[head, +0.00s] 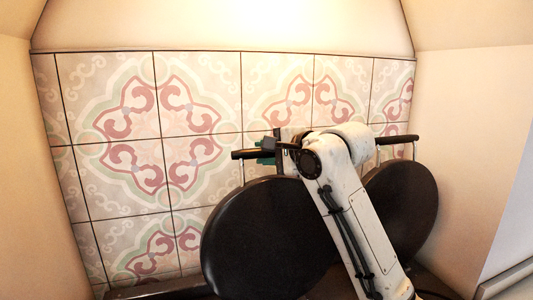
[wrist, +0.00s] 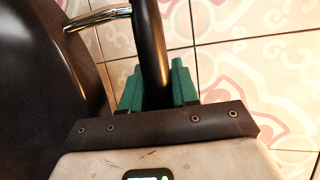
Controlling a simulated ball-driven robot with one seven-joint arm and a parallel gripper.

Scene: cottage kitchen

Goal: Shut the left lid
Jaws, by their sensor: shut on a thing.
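The left lid (head: 262,235) is a large dark round disc. It stands raised and tilted in front of the tiled wall in the head view. Its dark bar handle (head: 242,154) sticks out above it. My gripper (head: 266,150) is at this handle, its teal fingers on either side of the bar. In the wrist view the fingers (wrist: 157,80) are closed around the black handle (wrist: 150,35), and a chrome bracket (wrist: 100,18) joins it to the dark lid (wrist: 35,90) at left. My arm hides the lid's right edge.
The right lid (head: 412,205), also dark and raised, stands just right of my arm, with its own handle (head: 398,140) on top. The patterned tile wall (head: 120,140) is close behind. Plain side walls (head: 470,130) bound the niche. Free room shows left of the left lid.

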